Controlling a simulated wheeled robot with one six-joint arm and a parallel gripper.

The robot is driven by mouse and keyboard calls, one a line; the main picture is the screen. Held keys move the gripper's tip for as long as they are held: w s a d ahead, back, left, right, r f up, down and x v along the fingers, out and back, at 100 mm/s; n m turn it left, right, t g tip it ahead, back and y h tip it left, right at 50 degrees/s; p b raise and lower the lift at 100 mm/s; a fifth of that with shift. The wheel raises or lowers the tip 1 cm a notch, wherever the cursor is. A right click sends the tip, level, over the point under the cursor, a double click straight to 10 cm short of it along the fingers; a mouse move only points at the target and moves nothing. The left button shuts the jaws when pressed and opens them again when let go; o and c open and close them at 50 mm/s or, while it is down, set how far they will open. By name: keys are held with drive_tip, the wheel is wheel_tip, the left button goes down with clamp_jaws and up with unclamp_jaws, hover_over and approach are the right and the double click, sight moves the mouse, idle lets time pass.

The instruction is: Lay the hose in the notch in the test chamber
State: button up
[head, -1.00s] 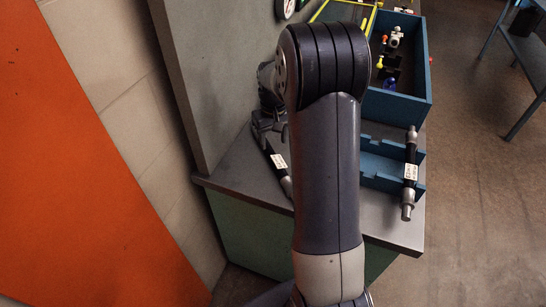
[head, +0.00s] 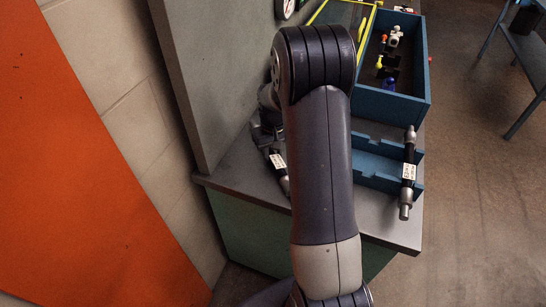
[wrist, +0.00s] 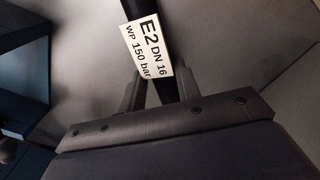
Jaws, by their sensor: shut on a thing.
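A black hose with silver end fittings and a white label (head: 278,161) is at the left of the bench in the head view. In the wrist view, its label (wrist: 147,48) reads "E2 DN 16 WP 150 bar". My gripper (wrist: 160,88) is shut on this hose, with one finger on each side just below the label. In the head view my gripper (head: 266,136) is partly hidden behind my arm. A yellow-edged enclosure (head: 322,12) stands at the back, mostly cut off; I cannot tell whether it is the test chamber.
A second labelled hose (head: 409,150) lies across a notched blue rack (head: 372,181) at the bench's right. A blue box (head: 398,106) with small coloured parts stands behind it. A grey upright panel (head: 200,75) bounds the left. The front of the grey bench top (head: 385,226) is clear.

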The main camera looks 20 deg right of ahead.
drive_tip(key=shift+f, duration=0.1)
clamp_jaws()
drive_tip(key=shift+r, duration=0.2)
